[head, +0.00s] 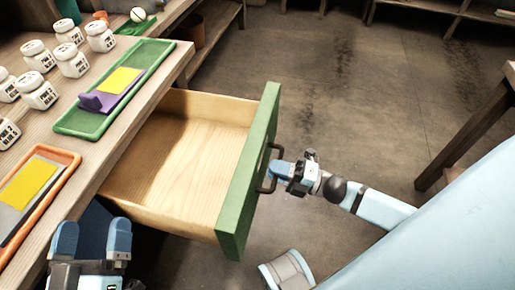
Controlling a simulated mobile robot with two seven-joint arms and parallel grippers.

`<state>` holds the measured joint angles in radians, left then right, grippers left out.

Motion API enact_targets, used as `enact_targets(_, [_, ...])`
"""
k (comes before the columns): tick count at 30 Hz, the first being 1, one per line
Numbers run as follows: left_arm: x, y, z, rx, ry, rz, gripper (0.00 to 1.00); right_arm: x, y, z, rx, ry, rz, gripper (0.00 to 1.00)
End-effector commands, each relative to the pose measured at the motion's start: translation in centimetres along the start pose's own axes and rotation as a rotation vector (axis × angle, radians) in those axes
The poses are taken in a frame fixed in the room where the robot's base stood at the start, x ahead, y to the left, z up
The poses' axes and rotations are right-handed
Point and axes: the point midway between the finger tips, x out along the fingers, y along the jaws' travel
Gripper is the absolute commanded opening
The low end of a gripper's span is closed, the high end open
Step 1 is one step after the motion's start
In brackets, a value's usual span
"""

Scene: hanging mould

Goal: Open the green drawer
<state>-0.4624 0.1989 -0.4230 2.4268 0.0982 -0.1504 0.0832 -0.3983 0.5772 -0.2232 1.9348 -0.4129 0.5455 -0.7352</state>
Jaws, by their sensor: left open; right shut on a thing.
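The green drawer (247,180) is pulled well out from under the wooden workbench. Its bare wooden inside shows and looks empty. Its dark handle (265,180) is on the green front. My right gripper (275,176) is shut on this handle, with its arm coming in from the right. My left gripper (92,240) is open and empty at the lower left, near the bench's front edge and apart from the drawer.
On the workbench (165,85) are a green tray (75,124), an orange tray (62,156) with a yellow card, and several white labelled jars (72,60). A wooden table leg (465,135) stands at the right. The floor beyond the drawer is clear.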

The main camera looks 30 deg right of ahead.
Motion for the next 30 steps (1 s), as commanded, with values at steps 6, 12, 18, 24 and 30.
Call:
enact_targets(6, [0.0, -0.1, 0.1, 0.003, -0.011, -0.006, 0.97, -0.9, 0.2, 0.0, 0.000, 0.000, 0.000, 0.00])
enact_targets(12, [0.0, -0.1, 0.2, 0.004, -0.013, -0.006, 0.97, -1.0, 0.2, 0.0, 0.000, 0.000, 0.001, 0.00])
enact_targets(18, [0.0, -0.1, 0.2, 0.003, -0.013, -0.006, 0.97, -0.9, 0.2, 0.0, 0.000, 0.000, 0.001, 0.35])
enact_targets(24, [0.0, -0.1, 0.2, 0.003, -0.013, -0.006, 0.97, -0.9, 0.2, 0.0, 0.000, 0.000, 0.000, 0.39])
enact_targets(30, [0.0, -0.1, 0.1, 0.004, -0.015, -0.007, 0.97, -1.6, 0.2, 0.0, 0.001, -0.001, -0.001, 0.39])
